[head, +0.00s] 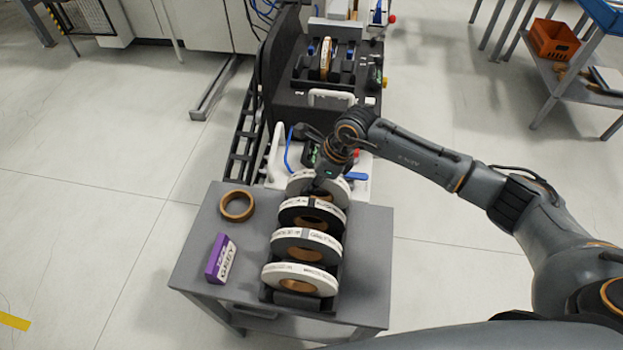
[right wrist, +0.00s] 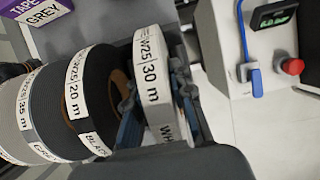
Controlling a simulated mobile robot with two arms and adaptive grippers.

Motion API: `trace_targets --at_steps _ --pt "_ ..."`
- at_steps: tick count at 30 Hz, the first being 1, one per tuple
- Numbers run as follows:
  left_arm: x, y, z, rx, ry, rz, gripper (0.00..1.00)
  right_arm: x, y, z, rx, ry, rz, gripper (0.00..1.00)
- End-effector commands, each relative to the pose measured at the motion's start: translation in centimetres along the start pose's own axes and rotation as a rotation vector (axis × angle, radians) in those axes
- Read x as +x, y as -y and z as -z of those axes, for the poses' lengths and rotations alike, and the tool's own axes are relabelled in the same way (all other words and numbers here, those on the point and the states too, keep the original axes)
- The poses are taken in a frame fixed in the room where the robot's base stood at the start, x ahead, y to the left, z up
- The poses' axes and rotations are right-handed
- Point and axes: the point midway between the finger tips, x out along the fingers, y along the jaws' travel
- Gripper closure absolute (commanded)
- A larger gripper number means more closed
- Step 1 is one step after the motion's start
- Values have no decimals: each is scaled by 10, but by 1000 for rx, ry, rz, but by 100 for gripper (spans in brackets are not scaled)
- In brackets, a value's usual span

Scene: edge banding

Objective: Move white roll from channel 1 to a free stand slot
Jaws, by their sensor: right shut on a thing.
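My right gripper (head: 321,180) is at the far end of the roll stand (head: 268,294) on the grey table. It is shut on the white roll (head: 303,187), whose label reads W25 30 m WHITE in the right wrist view (right wrist: 152,75). The fingers sit on both sides of the roll's band. The roll stands upright in line with the others at the stand's far end; I cannot tell whether it rests fully in a slot. Beside it is a black roll (right wrist: 98,85) labelled W25 20 m, then a grey roll (right wrist: 38,125). My left gripper is not in view.
A brown tape ring (head: 237,205) and a purple-and-white box (head: 221,258) lie on the table (head: 200,235) left of the stand. The black machine behind holds another roll (head: 326,58). A control panel with a red button (right wrist: 291,66) stands close beyond the gripper.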

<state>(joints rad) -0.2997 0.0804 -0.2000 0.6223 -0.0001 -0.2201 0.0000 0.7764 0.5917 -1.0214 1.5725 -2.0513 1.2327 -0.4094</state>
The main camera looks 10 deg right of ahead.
Motion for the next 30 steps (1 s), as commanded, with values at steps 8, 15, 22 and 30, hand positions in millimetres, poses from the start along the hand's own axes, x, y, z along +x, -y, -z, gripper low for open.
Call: trace_targets --at_steps 8,15,22,30 --pt "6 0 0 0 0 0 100 4 1 1 -1 3 2 100" --pt "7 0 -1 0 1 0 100 5 0 2 0 1 1 54" --pt "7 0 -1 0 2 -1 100 5 0 2 0 1 1 54" --pt "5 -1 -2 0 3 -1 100 -12 2 -1 -2 4 5 54"
